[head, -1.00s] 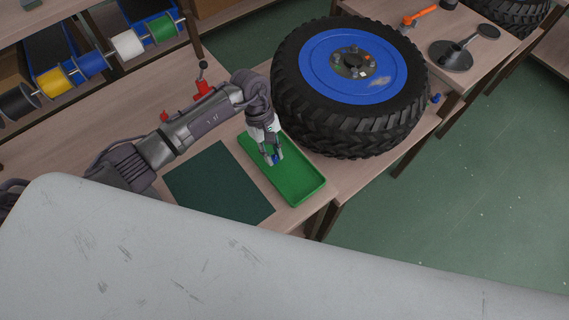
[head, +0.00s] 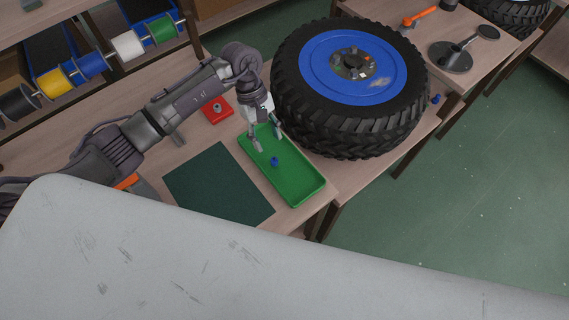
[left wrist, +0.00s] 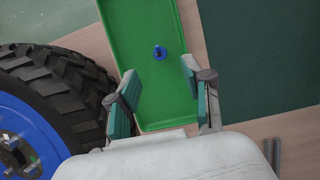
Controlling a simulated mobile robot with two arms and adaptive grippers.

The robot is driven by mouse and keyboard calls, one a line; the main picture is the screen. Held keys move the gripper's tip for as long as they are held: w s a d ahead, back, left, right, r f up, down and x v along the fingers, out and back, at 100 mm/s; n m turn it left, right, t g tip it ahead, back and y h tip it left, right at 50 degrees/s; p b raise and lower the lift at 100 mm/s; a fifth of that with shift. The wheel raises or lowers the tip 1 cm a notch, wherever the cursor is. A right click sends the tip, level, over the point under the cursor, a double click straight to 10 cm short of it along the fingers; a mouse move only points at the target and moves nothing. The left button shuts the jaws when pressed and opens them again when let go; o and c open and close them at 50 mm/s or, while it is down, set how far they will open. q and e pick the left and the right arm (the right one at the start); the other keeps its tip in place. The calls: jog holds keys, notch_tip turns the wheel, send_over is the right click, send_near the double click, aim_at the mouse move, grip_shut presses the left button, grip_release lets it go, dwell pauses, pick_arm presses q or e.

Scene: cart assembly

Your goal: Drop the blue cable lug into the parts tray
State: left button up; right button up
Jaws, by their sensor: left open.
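The blue cable lug (head: 274,161) lies on the floor of the green parts tray (head: 302,196), near its middle. In the left wrist view the lug (left wrist: 159,52) sits in the tray (left wrist: 141,20), ahead of the fingertips and apart from them. My left gripper (head: 268,143) is open and empty above the far end of the tray. Its two spread fingers also show in the left wrist view (left wrist: 158,86). My right gripper is not in view.
A large tyre with a blue rim (head: 352,66) stands close to the tray's right. A dark green mat (head: 218,184) lies to its left. A red block (head: 217,110) is behind. Cable spools (head: 90,65) hang at the upper left. A grey surface (head: 200,260) fills the foreground.

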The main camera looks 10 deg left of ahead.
pick_arm(q)
jog(key=v, duration=0.5)
jog(key=shift+w+r, duration=0.1)
jog(key=shift+r, duration=0.2)
jog(key=shift+f, duration=0.1)
